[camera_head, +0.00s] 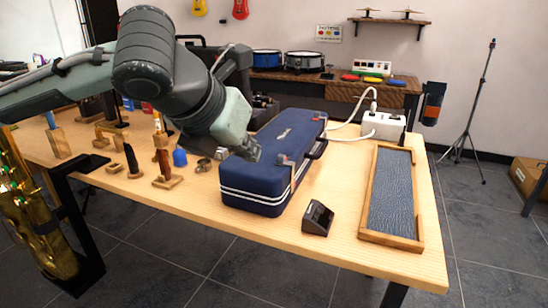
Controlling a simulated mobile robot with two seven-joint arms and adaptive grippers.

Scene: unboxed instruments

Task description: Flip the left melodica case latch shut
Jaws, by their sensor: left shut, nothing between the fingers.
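The dark blue melodica case (255,187) lies closed on the wooden table, with white trim lines around its side. A small grey and reddish latch (285,160) sits at the near end of its right-hand edge. A second latch (322,117) sits farther back on that edge, and a dark handle (317,149) is between them. I cannot tell either latch's exact position. My left gripper (252,152) is shut and empty over the near left part of the lid, left of the near latch. Whether it touches the lid is unclear. My right gripper is not in view.
A small black box (317,217) stands right of the case's near end. A wooden tray (364,213) with a grey textured inside lies farther right. A white power strip (383,125) is behind it. Wooden stands and small items (168,180) crowd the table's left.

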